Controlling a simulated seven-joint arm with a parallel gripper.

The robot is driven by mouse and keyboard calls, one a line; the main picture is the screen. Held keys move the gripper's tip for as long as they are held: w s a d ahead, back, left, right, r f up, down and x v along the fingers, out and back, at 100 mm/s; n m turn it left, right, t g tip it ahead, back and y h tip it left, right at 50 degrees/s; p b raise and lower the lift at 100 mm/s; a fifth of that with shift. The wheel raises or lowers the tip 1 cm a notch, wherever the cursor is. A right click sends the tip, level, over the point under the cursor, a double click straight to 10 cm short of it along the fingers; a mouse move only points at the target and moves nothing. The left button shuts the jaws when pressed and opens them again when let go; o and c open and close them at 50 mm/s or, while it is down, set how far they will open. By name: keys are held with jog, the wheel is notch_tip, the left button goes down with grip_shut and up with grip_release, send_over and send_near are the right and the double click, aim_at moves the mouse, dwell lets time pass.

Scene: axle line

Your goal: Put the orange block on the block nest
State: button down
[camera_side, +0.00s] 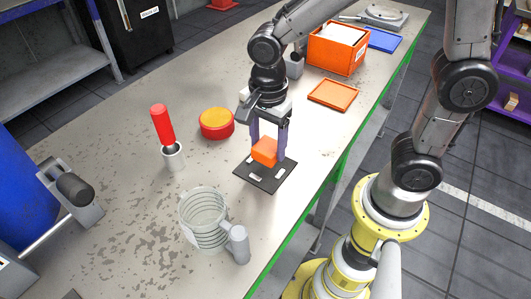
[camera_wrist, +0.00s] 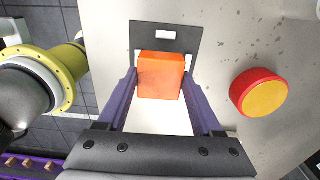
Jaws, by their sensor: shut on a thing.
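The orange block (camera_side: 265,151) is held between the purple fingers of my gripper (camera_side: 268,153), which is shut on it. It also shows in the wrist view (camera_wrist: 161,76), upright between the two fingertips. The block nest looks to be the dark flat plate with white marks (camera_side: 264,184), directly below the block; its far part shows in the wrist view (camera_wrist: 181,36). The block covers the middle of the plate. I cannot tell whether the block touches the plate or hangs just above it.
A red button with a yellow top (camera_side: 216,120) stands to the left of my gripper. A red-handled tool in a cup (camera_side: 163,132) and a clear jug (camera_side: 204,220) stand nearer the left. An orange tray (camera_side: 334,95) and orange bin (camera_side: 335,54) lie behind.

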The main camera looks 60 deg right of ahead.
aim_at(265, 145)
jog(key=shift+w+f, duration=0.25)
jog(key=shift+f, duration=0.05)
jog(key=shift+a+f, duration=0.1)
jog(key=shift+f, duration=1.4)
jog(key=shift+f, duration=0.15)
jog(key=shift+c, duration=0.2)
grip_release()
